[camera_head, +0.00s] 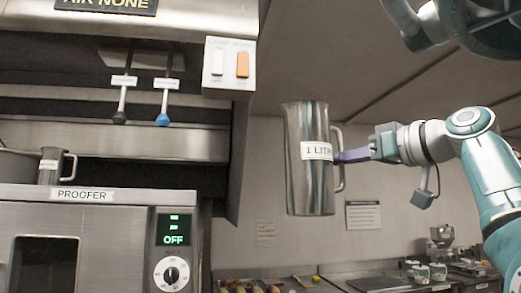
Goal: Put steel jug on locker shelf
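A tall steel jug (309,180) labelled "1 LITRE", with the label's end partly hidden, hangs upright in the air right of the proofer. Its handle is on the right side. My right gripper (350,156) reaches in from the right, with purple fingers at the handle; it appears shut on the jug there, though the exact grip is partly hidden. My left gripper is not in view. I cannot identify a locker shelf by any label.
The steel proofer (108,219) stands at left, with a smaller jug (53,166) and a pot on top. An overhead unit with levers and a switch box (229,66) hangs above. Low counters (385,283) with food and containers lie behind. A notice (363,215) is on the wall.

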